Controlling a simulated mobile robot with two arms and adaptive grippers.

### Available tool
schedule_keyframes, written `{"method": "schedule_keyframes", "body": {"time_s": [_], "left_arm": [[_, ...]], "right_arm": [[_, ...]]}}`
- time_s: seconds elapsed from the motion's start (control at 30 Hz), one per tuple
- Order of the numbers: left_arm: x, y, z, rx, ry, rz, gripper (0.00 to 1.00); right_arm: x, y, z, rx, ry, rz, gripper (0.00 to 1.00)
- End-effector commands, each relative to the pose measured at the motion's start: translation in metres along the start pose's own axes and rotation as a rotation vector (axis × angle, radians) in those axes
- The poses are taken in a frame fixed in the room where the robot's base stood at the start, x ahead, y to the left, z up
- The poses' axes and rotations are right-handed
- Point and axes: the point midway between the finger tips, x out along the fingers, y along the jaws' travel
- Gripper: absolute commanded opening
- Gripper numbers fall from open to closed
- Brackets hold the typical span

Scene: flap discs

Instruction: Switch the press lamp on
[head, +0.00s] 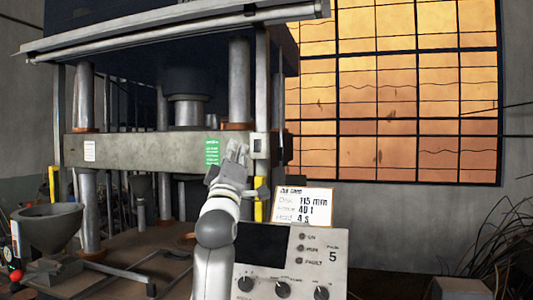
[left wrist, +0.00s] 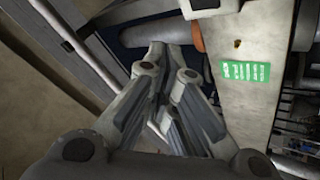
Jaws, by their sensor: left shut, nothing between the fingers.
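The press (head: 140,150) stands at the left, with a grey crossbeam between its columns. A small pale switch box (head: 258,146) with a dark middle sits at the beam's right end. A long pale bar (head: 130,34) runs under the press's top edge; I cannot tell whether it is the lamp, and no glow shows on it. My left gripper (head: 238,150) is raised in front of the beam, just left of the switch box, its fingers shut and empty. I cannot tell whether it touches the beam. The shut fingers also show in the left wrist view (left wrist: 171,64). My right gripper is out of view.
A green label (head: 212,151) is on the beam left of my gripper; it also shows in the left wrist view (left wrist: 245,72). A control panel (head: 292,262) with knobs and a white sign (head: 303,205) stand at front.

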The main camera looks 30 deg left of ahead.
Motion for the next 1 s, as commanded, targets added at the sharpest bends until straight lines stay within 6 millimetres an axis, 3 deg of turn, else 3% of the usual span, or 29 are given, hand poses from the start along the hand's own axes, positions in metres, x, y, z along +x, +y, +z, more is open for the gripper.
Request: {"method": "schedule_keyframes", "body": {"time_s": [0.17,0.5,1.0], "left_arm": [[0.003,0.004,-0.006,-0.01,0.013,0.009,0.0],[0.005,0.002,-0.003,-0.008,0.01,0.007,0.0],[0.051,-0.028,0.028,-0.01,0.009,0.006,0.0]], "right_arm": [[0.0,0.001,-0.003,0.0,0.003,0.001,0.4],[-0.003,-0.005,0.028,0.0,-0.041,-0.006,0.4],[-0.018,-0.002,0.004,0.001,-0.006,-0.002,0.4]]}}
